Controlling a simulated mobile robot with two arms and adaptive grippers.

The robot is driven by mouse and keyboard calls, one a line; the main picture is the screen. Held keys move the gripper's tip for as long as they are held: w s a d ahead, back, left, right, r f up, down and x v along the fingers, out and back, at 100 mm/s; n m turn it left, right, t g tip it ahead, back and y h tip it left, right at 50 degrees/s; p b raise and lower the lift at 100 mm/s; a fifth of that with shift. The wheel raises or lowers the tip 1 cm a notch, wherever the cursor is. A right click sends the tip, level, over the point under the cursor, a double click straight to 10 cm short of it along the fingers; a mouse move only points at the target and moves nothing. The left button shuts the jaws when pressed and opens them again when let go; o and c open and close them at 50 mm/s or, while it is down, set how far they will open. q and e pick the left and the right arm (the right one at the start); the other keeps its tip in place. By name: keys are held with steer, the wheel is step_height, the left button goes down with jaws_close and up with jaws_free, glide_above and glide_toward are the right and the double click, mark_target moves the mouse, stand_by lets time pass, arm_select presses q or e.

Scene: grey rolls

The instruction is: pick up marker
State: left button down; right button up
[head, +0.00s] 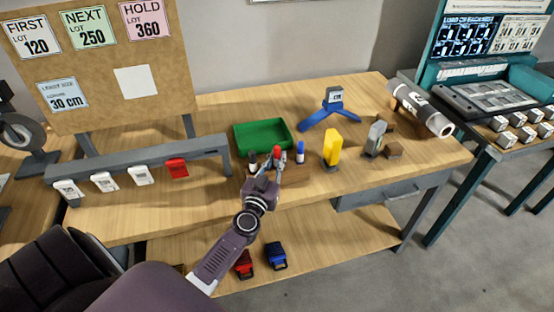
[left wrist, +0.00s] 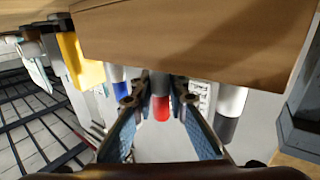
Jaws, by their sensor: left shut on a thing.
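The red-capped marker (head: 281,153) stands upright at a small wooden holder (head: 295,184) on the workbench. My left gripper (head: 268,167) is at this marker and shut on it. In the left wrist view the red cap (left wrist: 162,108) shows between the two fingers of the gripper (left wrist: 160,100). A blue-capped marker (head: 300,151) stands just to the right, and a dark-capped marker (head: 252,163) just to the left. My gripper hides part of the holder and the red marker's lower part. My right gripper is not in view.
A green tray (head: 240,139) lies behind the markers. A yellow object (head: 331,146), a grey tool (head: 375,138) and a blue stand (head: 335,112) are to the right. A grey rail with tags (head: 140,166) runs at left. Red and blue items lie on the lower shelf (head: 330,238).

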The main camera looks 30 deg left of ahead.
arm_select(q)
steer(key=shift+r+p, duration=0.55)
steer(key=shift+r, duration=0.2)
step_height(320, 180, up, 18)
steer(key=p, duration=1.7)
steer(key=shift+r, duration=0.2)
